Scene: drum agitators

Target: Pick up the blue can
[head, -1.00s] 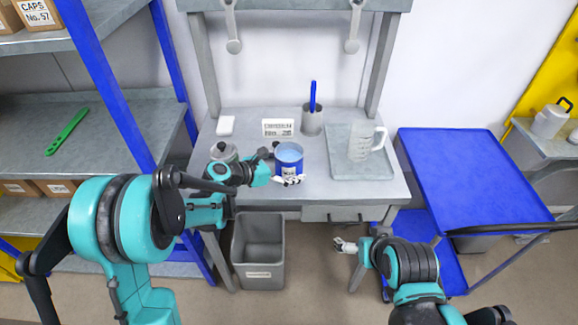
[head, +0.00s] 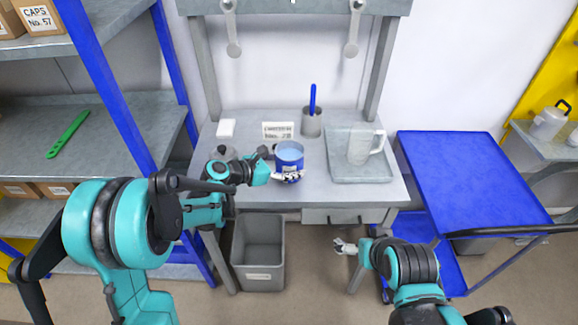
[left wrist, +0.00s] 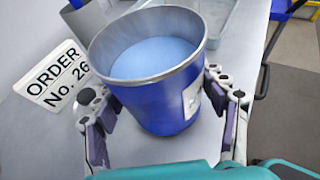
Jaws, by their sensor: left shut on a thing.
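The blue can (head: 289,158) is at the front middle of the grey workbench, open-topped with light blue contents and a white label. It fills the middle of the left wrist view (left wrist: 160,95), roughly upright. My left gripper (head: 287,176) is shut on the can, with a finger on each side of it (left wrist: 165,112). I cannot tell whether the can's base touches the bench. My right gripper (head: 345,246) is away from the can, in front of the bench and lower right; its fingers look apart and empty.
An order card (head: 278,131) and a grey cup with a blue handle (head: 312,123) stand behind the can. A grey tray (head: 346,173) with a clear jug (head: 362,147) is to the right. A grey bin (head: 258,240) stands below; a blue cart (head: 470,180) is at right.

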